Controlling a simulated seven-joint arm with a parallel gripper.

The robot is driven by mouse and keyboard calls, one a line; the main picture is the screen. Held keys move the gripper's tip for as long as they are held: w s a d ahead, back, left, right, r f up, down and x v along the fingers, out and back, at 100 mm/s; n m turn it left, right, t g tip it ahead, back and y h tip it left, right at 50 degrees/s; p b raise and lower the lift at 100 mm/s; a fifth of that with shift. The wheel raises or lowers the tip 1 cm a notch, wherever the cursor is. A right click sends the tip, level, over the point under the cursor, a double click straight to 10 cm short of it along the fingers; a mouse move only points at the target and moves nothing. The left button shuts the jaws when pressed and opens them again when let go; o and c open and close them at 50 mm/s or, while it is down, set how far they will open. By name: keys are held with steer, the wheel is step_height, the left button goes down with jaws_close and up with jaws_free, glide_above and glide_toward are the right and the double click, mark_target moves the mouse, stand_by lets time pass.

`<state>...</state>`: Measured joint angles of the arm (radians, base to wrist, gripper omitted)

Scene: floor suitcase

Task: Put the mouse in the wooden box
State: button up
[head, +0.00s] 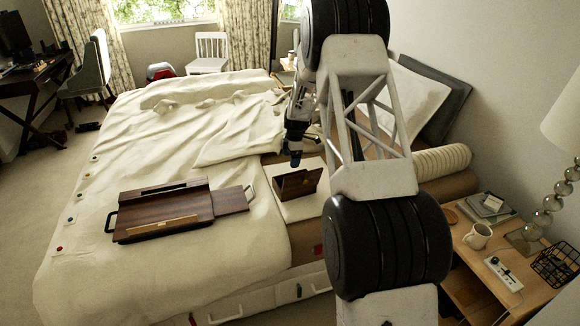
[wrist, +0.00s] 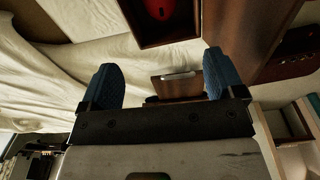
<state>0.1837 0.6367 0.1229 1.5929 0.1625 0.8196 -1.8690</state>
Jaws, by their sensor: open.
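The wooden box (head: 297,183) is dark brown and sits on the pale cover near the right side of the bed. In the wrist view, the box (wrist: 180,32) is cut off by the top edge. A rounded red thing, which looks like the mouse (wrist: 160,8), lies inside it. The mouse cannot be made out in the head view. My gripper (head: 294,155) is just above and behind the box. In the wrist view its blue fingers (wrist: 158,65) are wide apart, with nothing held between them and the red thing beyond them.
A dark wooden tray (head: 165,213) lies on the bed left of the box. A bedside table (head: 470,255) at right holds a mug (head: 477,236), books (head: 490,206), a white remote-like thing (head: 503,273) and a lamp (head: 545,205).

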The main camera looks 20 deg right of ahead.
step_height(320, 180, up, 3)
steer(key=shift+d+f, duration=0.1)
steer(key=shift+d, duration=0.05)
stand_by(0.7)
steer(key=s+a+r+m, duration=0.3)
steer(key=s+r, duration=0.6)
steer(key=s, duration=0.1)
steer(key=s+a+r+m+t, duration=0.1)
steer(key=s+a+r+m, duration=0.25)
steer(key=s+r, duration=0.55)
steer(key=s+a+r+m, duration=0.3)
steer(key=s+a+r, duration=0.1)
steer(key=s+r, duration=0.55)
steer(key=s+a+m, duration=0.1)
steer(key=s+m, duration=0.2)
steer(key=s, duration=0.8)
steer(key=s+a+m+t+h, duration=0.1)
steer(key=s+a+m, duration=0.1)
steer(key=s, duration=1)
steer(key=s+a+r+m, duration=0.1)
steer(key=s+m, duration=0.2)
steer(key=s, duration=0.9)
steer(key=shift+a+m+t, duration=0.3)
steer(key=shift+m, duration=0.05)
